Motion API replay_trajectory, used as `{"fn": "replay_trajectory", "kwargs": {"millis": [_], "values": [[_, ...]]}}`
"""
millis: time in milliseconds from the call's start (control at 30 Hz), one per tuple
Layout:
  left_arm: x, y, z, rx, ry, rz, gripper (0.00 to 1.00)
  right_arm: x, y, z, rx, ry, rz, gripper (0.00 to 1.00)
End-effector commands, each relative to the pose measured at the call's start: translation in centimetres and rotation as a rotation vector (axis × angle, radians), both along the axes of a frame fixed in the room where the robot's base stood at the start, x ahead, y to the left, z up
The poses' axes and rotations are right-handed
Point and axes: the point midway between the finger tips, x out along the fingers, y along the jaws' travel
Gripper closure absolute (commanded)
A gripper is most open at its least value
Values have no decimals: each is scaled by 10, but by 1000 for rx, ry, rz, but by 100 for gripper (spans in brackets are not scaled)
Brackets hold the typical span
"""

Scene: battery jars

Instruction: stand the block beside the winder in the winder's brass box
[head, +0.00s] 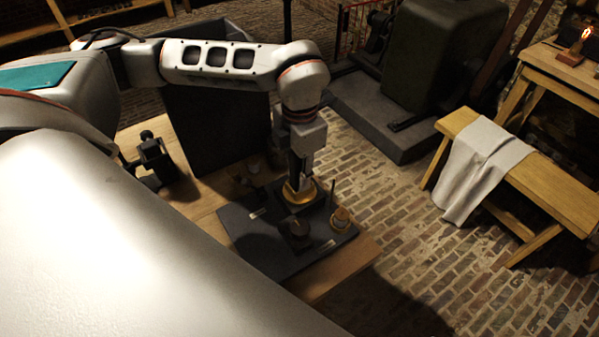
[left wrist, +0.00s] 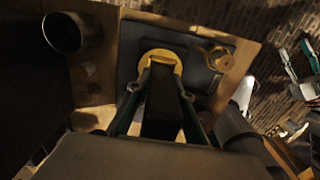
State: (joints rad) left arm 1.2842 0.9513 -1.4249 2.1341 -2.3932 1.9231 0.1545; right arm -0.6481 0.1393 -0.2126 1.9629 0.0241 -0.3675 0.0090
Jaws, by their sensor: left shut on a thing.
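My left gripper (head: 299,184) points straight down over the dark mat (head: 243,230). In the left wrist view its fingers (left wrist: 160,95) are shut on a dark block (left wrist: 162,108). The block's far end is at a yellow brass piece (left wrist: 148,57), round-edged, which also shows under the gripper in the head view (head: 292,196). I cannot tell whether the block is inside it or just above it. A small brass and copper piece (head: 341,220), perhaps the winder, stands to the right beside a thin upright rod; it also shows in the left wrist view (left wrist: 220,60).
A tall dark panel (head: 215,125) stands behind on the wooden table (head: 355,262). A black fixture (head: 153,157) is at the left. A bench with a cloth (head: 484,165) stands apart at right.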

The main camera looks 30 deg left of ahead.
Motion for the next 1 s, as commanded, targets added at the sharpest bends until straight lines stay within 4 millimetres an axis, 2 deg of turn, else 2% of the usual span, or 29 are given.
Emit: {"fn": "replay_trajectory", "kwargs": {"millis": [700,733,767,800,1000], "values": [[0,0,-4,0,0,0,100,-1,0,-5,-1,4,0,60],[0,0,-3,0,-1,0,70,-1,0,-4,-1,4,0,60],[0,0,-3,0,-1,0,63,-1,0,-4,-1,4,0,60],[0,0,-3,0,-1,0,59,-1,0,-4,-1,4,0,60],[0,0,-3,0,0,0,59,-1,0,-3,-1,4,0,60]]}}
